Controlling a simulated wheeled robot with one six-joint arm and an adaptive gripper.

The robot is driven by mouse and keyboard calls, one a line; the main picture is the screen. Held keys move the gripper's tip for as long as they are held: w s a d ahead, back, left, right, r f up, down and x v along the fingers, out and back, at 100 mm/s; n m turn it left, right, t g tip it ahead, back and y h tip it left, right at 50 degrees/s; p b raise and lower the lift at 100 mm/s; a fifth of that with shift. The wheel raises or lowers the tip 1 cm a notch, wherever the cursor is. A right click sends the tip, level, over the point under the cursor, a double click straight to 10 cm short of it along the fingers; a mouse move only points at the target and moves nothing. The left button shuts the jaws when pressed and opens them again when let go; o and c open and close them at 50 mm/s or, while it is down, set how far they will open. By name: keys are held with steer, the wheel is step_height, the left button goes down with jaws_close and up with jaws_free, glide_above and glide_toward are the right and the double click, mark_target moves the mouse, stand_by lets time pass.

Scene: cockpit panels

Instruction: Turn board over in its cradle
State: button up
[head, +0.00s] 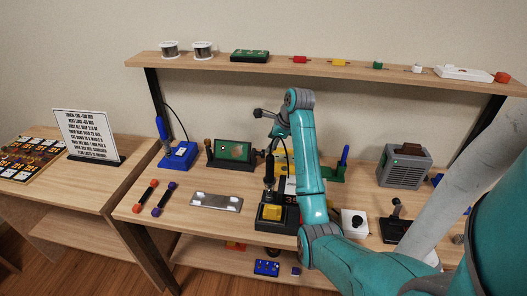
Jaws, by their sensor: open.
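A green board (232,150) stands upright, leaning slightly, in a dark cradle (210,161) at the back of the workbench. The cradle has a brown knob (258,155) at its right end and another upright part at its left. A pale patch shows on the board's facing side. My gripper (261,113) is small and dark in the head view, above and to the right of the board, apart from it. It is open and appears empty. Its fingers are too small to see clearly.
A blue soldering station (178,155) stands left of the cradle, a grey box (404,167) far right. A metal plate (216,202) lies in front. A shelf (330,69) runs above.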

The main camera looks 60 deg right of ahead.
mark_target(264, 153)
steer(key=x, duration=0.7)
steer(key=shift+w+f, duration=0.1)
steer(key=shift+f, duration=0.2)
steer(key=c, duration=1.2)
steer(key=shift+o, duration=0.2)
steer(key=shift+a+f+h, duration=0.15)
steer(key=shift+h, duration=0.35)
steer(key=shift+t+h, duration=0.5)
steer(key=shift+h, duration=0.2)
steer(key=shift+n, duration=0.3)
